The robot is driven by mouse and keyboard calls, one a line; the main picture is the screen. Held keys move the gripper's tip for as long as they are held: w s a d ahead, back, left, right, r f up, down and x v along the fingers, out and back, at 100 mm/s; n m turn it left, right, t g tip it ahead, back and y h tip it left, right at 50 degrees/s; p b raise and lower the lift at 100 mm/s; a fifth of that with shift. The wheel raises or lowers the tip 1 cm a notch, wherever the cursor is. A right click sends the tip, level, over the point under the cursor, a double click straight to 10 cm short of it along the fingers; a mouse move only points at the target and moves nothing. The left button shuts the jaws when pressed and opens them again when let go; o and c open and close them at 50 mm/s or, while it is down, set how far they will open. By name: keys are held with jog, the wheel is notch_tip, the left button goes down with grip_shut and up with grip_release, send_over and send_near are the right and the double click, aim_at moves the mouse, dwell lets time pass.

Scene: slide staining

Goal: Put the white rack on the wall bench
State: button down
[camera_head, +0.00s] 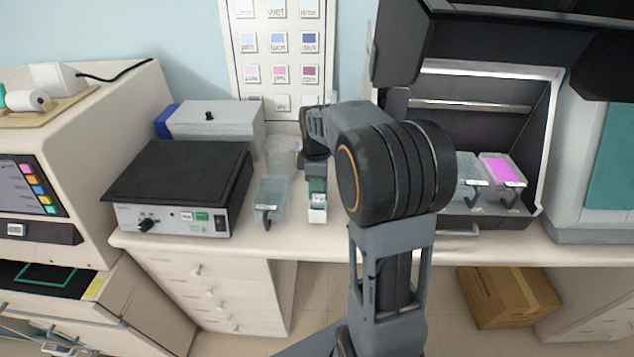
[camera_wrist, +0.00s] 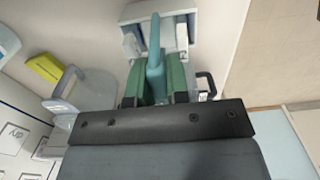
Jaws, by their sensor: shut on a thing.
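My gripper (camera_head: 316,172) points down over the wall bench (camera_head: 240,244), between the hot plate and the dark cabinet. It is shut on the teal handle (camera_wrist: 155,55) of the white rack (camera_head: 317,214), with a green pad on each side in the wrist view. The rack's pale body (camera_wrist: 181,33) shows beyond the pads. The rack looks upright, at or just above the bench top near the front edge; I cannot tell whether it touches. My gripper and wrist hide part of it.
A clear jar (camera_head: 271,193) stands close on the rack's left, with a black-topped hot plate (camera_head: 180,172) further left. Staining jars, one pink (camera_head: 503,170), stand in the cabinet at right. A cardboard box (camera_head: 508,297) is on the floor.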

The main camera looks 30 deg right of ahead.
jog(key=shift+f, duration=0.4)
jog(key=shift+f, duration=0.15)
jog(key=c, duration=1.1)
grip_release()
notch_tip(320, 180, up, 12)
jog(key=shift+f, duration=0.25)
jog(key=shift+s+a+r, duration=0.15)
jog(key=shift+r, duration=0.1)
jog(key=s+a+f+m+t, duration=0.2)
jog(key=s+a+f+m, duration=0.1)
jog(key=s+m, duration=0.3)
jog(key=s+a+f+m+t, duration=0.2)
jog(key=s+a+m, duration=0.4)
jog(key=s, duration=0.4)
jog(key=shift+a+f, duration=0.15)
jog(key=shift+f, duration=0.6)
